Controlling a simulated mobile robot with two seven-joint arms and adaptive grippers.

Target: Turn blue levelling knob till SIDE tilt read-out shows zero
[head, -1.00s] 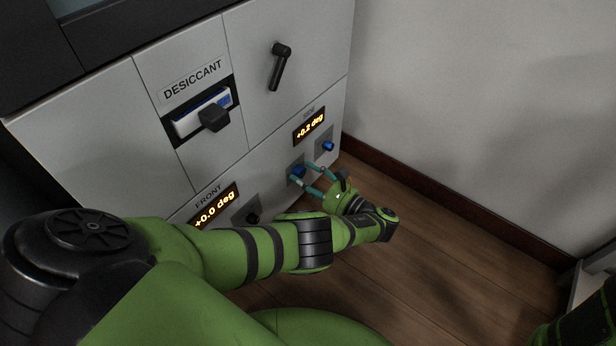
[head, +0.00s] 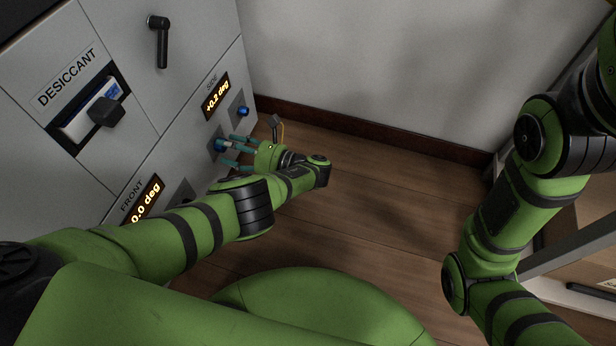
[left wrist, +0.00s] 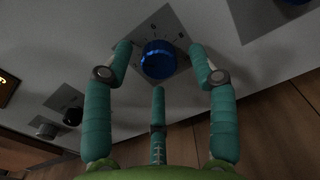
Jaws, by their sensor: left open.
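The SIDE read-out (head: 216,97) on the grey cabinet shows +0.2 deg in amber. A blue knob (head: 220,145) on a grey square plate sits below it, and a second blue knob (head: 243,111) is to its right. My left gripper (head: 230,150) is open at the first knob, one teal finger to each side. In the left wrist view this blue knob (left wrist: 159,59) lies between the spread fingertips (left wrist: 160,49), with gaps visible on both sides. My right arm shows at the right, but its gripper is out of view.
A DESICCANT drawer (head: 90,117) and a black lever handle (head: 159,40) are above. Wooden floor (head: 390,190) is clear up to the wall.

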